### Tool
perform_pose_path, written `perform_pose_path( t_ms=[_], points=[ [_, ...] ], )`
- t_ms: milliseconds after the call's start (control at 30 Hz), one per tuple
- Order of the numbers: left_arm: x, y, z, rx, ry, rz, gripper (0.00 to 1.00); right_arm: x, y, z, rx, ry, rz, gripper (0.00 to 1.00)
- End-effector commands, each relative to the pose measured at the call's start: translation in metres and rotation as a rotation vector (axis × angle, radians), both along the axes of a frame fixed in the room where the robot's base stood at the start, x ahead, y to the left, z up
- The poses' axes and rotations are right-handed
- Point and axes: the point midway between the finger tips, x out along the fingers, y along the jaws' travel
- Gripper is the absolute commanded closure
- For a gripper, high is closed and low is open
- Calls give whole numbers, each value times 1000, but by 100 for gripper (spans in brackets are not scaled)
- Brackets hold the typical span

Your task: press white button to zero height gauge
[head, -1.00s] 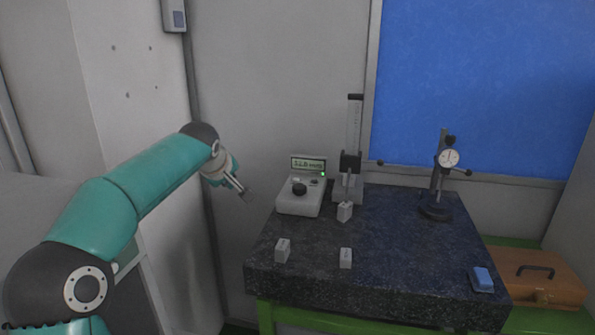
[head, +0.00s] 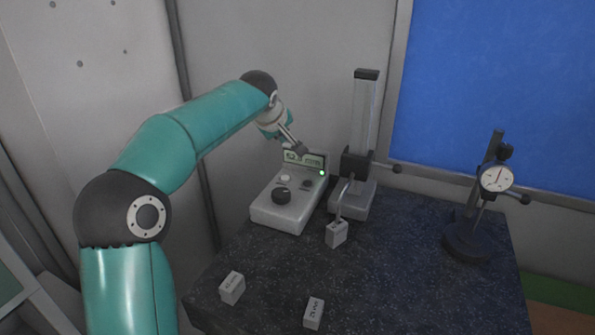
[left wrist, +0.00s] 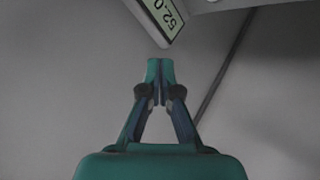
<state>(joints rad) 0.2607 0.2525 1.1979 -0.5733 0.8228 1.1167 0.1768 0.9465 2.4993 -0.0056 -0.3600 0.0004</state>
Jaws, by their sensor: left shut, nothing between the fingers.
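The height gauge (head: 364,120) stands upright on the dark granite plate, its arm reaching down to a small grey block (head: 336,234). Its control box (head: 292,214) sits to the left, with a white button (head: 285,179), a black knob (head: 281,196), a darker button (head: 307,185) and a lit green lamp (head: 322,173). The display (head: 304,160) seems to read about 52 mm; part of it also shows in the left wrist view (left wrist: 168,14). My left gripper (head: 301,150) is shut and empty by the display's top edge, apart from the white button. My right gripper is out of view.
Two grey blocks lie at the plate's front, one left (head: 232,288) and one nearer the middle (head: 313,313). A dial gauge on a stand (head: 495,178) is at the right. The wall is close behind the box. The plate (head: 410,275) is clear right of the blocks.

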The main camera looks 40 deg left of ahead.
Motion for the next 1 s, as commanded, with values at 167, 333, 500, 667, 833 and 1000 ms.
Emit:
perform_pose_path(
  t_ms=[167, 333, 500, 667, 833, 1000],
  points=[
    [4, -4, -1, 0, 1, -8, 100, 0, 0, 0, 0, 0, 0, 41],
    [8, -7, -2, 0, 1, -14, 100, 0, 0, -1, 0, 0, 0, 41],
    [9, -9, -10, 0, 2, -18, 100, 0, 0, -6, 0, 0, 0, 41],
    [9, -9, -26, 0, 3, -19, 100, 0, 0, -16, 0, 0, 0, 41],
    [10, -9, -50, -1, 2, -19, 100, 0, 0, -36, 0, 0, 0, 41],
    [10, -10, -74, 0, 3, -19, 100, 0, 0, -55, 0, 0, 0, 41]
  ],
)
